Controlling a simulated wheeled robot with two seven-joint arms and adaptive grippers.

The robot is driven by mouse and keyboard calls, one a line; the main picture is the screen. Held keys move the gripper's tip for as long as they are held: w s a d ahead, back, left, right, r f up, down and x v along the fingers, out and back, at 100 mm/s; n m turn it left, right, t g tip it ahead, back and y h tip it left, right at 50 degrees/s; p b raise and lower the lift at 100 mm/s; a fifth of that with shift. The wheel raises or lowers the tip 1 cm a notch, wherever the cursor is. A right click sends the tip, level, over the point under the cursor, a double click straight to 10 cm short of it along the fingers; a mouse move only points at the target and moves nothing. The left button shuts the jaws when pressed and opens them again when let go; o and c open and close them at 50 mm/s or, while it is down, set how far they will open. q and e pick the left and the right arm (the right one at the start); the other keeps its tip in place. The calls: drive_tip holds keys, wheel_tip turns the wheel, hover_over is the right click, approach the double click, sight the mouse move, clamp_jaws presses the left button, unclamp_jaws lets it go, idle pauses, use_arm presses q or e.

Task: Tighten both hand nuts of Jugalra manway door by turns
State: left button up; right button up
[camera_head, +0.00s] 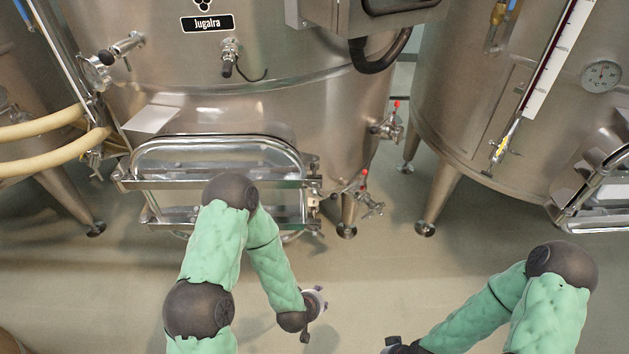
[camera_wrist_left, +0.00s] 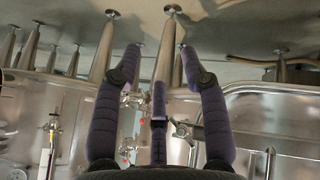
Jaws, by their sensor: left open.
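The Jugalra manway door (camera_head: 215,155) is a rounded steel hatch low on the front of the vat labelled Jugalra (camera_head: 207,23). Steel bars cross it. Small fittings (camera_head: 313,185) sit at its right edge, but I cannot tell the two hand nuts apart there. In the left wrist view, part of a steel frame (camera_wrist_left: 265,92) and a small knob-like fitting (camera_wrist_left: 182,130) show at the right. My left gripper (camera_head: 318,303) is below and right of the door, touching nothing; its fingers (camera_wrist_left: 160,50) are spread and empty. My right gripper (camera_head: 393,346) is mostly cut off at the bottom edge.
Valves with red tips (camera_head: 388,125) stick out right of the door. Vat legs (camera_head: 438,195) stand on the floor. A second vat (camera_head: 500,90) with a gauge is at the right. Cream hoses (camera_head: 45,140) run at the left. The floor before the door is clear.

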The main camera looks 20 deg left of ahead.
use_arm(q)
drive_tip(key=w+a+r+n+t+y+p, duration=0.1)
drive_tip(key=w+r+n+t+y+p, duration=0.15)
drive_tip(key=r, duration=0.45)
drive_tip(key=w+a+r+n+t+y+p, duration=0.1)
drive_tip(key=w+r+t+p, duration=0.2)
drive_tip(key=r, duration=0.5)
drive_tip(key=n+t+y+p, duration=0.3)
drive_tip(key=t, duration=0.2)
approach(314, 191)
drive_tip(key=x, duration=0.9)
drive_tip(key=shift+w, duration=0.35)
clamp_jaws()
